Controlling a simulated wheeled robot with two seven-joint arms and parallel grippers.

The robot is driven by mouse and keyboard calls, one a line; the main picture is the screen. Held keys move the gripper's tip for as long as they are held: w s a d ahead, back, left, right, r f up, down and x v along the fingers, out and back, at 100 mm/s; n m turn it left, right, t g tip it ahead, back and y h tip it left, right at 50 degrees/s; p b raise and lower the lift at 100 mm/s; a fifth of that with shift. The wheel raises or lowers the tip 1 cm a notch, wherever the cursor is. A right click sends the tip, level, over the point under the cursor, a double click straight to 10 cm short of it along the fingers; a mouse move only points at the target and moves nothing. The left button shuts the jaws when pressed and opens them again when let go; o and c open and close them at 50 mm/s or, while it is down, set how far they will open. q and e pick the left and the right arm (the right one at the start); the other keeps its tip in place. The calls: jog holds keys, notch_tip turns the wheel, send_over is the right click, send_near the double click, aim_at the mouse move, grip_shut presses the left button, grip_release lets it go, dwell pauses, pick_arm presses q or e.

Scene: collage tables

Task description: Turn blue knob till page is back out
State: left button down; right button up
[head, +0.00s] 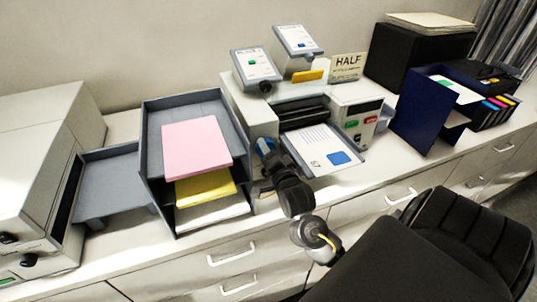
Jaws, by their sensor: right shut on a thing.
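The blue knob (263,146) is on the left side of the grey-white machine (245,110), low at its front. My right gripper (267,156) reaches it from the front and is shut on it; the fingers are small and partly hidden by my dark wrist. A white page (318,147) with printed lines and a blue square lies on the grey tray at the machine's front, below the dark rollers (303,112). My wrist is near the page's left edge. My left gripper is not in view.
A stacked tray (150,150) with pink, yellow and white paper stands left of the machine. A sign reading HALF (348,66) stands behind it. Green and red buttons (362,122) sit at its right. A dark blue holder (421,115) stands further right.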

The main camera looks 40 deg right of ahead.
jog(key=shift+f+m+b, duration=0.15)
jog(key=shift+m+b, duration=1.35)
jog(key=shift+m, duration=3.6)
jog(key=o, duration=1)
